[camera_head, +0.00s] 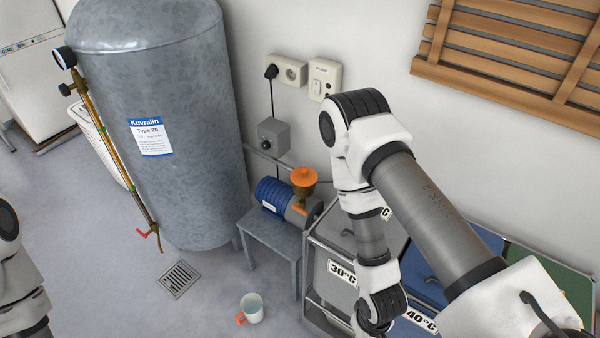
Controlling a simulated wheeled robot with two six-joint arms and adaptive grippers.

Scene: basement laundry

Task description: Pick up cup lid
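A pale mug (251,308) with an orange handle stands upright on the floor, near the bottom edge. It looks open at the top. My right arm comes in from the right, bends at the elbow and hangs down in front of the laundry sorter. Its wrist reaches the bottom edge, and its gripper is out of frame. Only a part of my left arm shows at the left edge; its gripper is out of view.
A sorter (341,269) with 30°C and 40°C labels stands at right, partly hidden by my arm. A blue pump (273,194) with an orange top sits on a grey stand (262,232) beside a large tank (165,110). Floor around the drain (179,279) is clear.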

